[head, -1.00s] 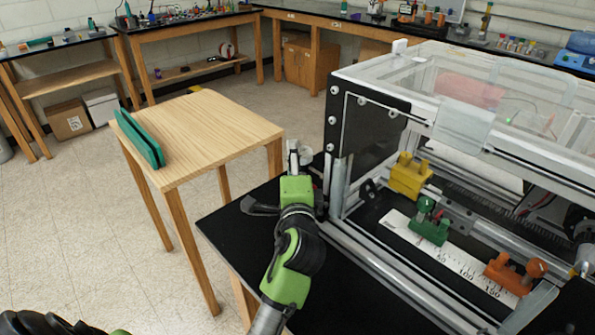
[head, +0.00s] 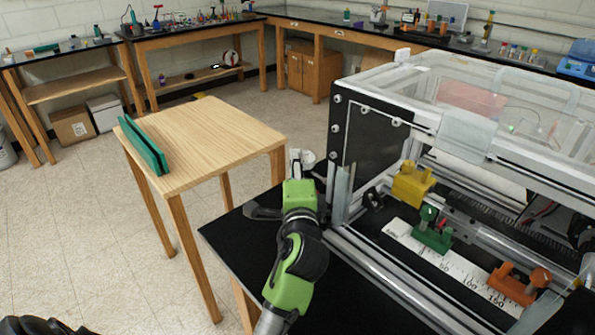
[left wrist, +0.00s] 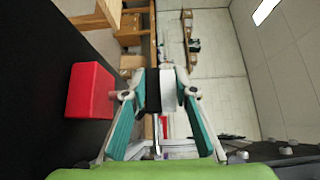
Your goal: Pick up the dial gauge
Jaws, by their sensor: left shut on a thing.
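My left gripper (head: 296,165) is at the near table's left side, beside the extrusion frame, and points away from me. In the left wrist view its teal-padded fingers (left wrist: 160,95) are closed on a black and white piece (left wrist: 167,88), seen edge-on with a thin stem. It looks like the dial gauge, but its face is turned away. In the head view a pale rounded part of it (head: 308,158) shows past the gripper. The rest is hidden. My right gripper is not in view.
The extrusion frame (head: 368,262) stands close to the right of my left arm, holding yellow, green and orange blocks. A red block (left wrist: 90,90) sits close to the gripper, on the black tabletop (head: 240,238). A wooden table (head: 215,125) with a green holder (head: 143,146) stands to the left.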

